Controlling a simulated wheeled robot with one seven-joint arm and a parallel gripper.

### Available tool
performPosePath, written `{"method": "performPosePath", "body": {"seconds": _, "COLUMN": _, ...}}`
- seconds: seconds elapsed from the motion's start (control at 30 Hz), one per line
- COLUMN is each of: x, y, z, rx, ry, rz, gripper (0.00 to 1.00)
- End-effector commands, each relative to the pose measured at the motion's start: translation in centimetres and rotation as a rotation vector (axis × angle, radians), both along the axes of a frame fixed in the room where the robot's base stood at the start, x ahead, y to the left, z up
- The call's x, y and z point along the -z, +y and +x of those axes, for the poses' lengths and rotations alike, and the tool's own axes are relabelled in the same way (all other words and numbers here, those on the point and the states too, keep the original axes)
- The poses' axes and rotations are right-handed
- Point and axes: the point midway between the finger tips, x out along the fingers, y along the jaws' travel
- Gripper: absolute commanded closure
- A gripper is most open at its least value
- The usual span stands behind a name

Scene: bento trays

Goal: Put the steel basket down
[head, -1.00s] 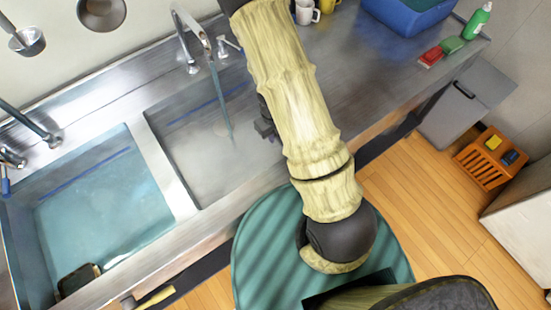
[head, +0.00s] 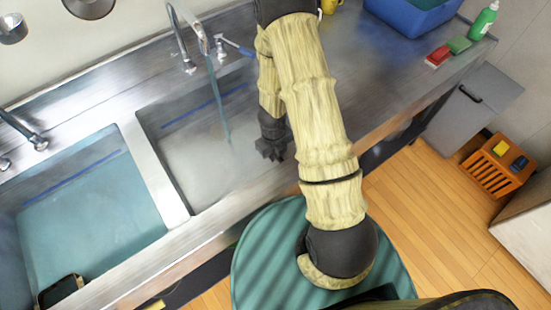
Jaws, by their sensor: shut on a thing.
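My gripper (head: 273,148) is dark and hangs at the near right part of the right sink basin (head: 190,160), close to its front rim. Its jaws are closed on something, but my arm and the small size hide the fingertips. The steel basket cannot be made out clearly; what I hold of it is hidden at or behind the jaws. I cannot tell whether it touches the basin floor or the rim.
The tap (head: 180,45) runs water into the right basin. The left basin (head: 90,215) holds bluish water and a dark-rimmed item (head: 60,291). A blue tub (head: 412,18), sponges (head: 438,57) and a green bottle (head: 484,20) stand on the right counter, with bare steel before them.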

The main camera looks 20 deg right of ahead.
Motion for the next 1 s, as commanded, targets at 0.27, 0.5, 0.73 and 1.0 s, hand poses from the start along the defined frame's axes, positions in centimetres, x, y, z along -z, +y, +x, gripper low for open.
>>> {"method": "performPosePath", "body": {"seconds": 0.27, "x": 3.9, "y": 0.0, "z": 0.0, "rx": 0.002, "ry": 0.001, "rz": 0.001, "gripper": 1.00}}
{"method": "performPosePath", "body": {"seconds": 0.5, "x": 4.0, "y": 0.0, "z": 0.0, "rx": 0.001, "ry": -0.001, "rz": 0.001, "gripper": 1.00}}
{"method": "performPosePath", "body": {"seconds": 0.73, "x": 4.2, "y": 0.0, "z": 0.0, "rx": 0.001, "ry": -0.001, "rz": 0.001, "gripper": 0.70}}
{"method": "performPosePath", "body": {"seconds": 1.0, "x": 4.2, "y": 0.0, "z": 0.0, "rx": 0.001, "ry": -0.001, "rz": 0.001, "gripper": 0.60}}
